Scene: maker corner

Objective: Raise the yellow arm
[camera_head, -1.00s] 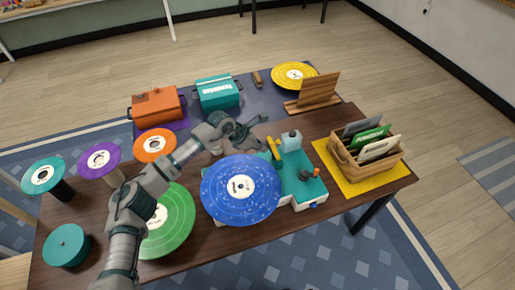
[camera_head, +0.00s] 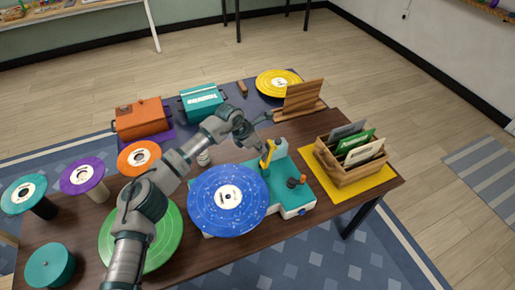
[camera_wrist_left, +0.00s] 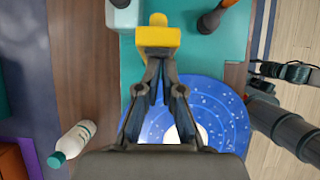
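The turntable (camera_head: 291,208) is a teal-topped white box with a blue speckled record (camera_head: 213,212) on its left part. The yellow arm (camera_head: 268,155) stands on the teal top behind the record; in the left wrist view its yellow block (camera_wrist_left: 158,38) lies right at my fingertips. My left gripper (camera_head: 257,146) reaches over the turntable from the left. Its fingers (camera_wrist_left: 160,66) are drawn close together and look shut on the yellow arm, though the contact itself is partly hidden. My right gripper (camera_wrist_left: 280,74) shows only in the left wrist view, dark and small, its opening unclear.
A wooden crate of sleeves (camera_head: 350,173) is at the right on a yellow mat. A green record (camera_head: 168,243) lies at the front left. Orange and teal boxes (camera_head: 203,101) are at the back.

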